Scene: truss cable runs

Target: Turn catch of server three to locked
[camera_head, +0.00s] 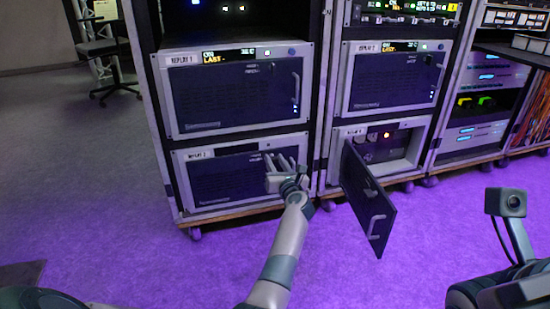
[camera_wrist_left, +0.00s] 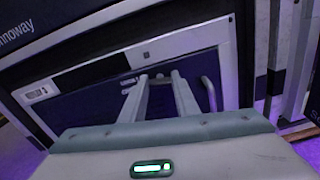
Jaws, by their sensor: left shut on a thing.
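The lower left server (camera_head: 230,180) has a dark front panel in a grey frame, and its door is closed. I take it for server three, but its label (camera_head: 199,154) is too small to read surely. My left gripper (camera_head: 279,165) is at the upper right part of this panel. In the left wrist view the fingers (camera_wrist_left: 160,76) reach the panel's upper edge, shut on the small catch there. The fingertips mostly hide the catch, so its setting cannot be read. The door handle (camera_wrist_left: 210,93) stands just right of the fingers. My right gripper is out of view.
The lower right server's door (camera_head: 366,196) hangs open toward me, right of my left arm. Closed servers sit above, at left (camera_head: 235,92) and right (camera_head: 392,78). A chair (camera_head: 103,62) stands far left. The purple-lit floor (camera_head: 110,190) at left is clear.

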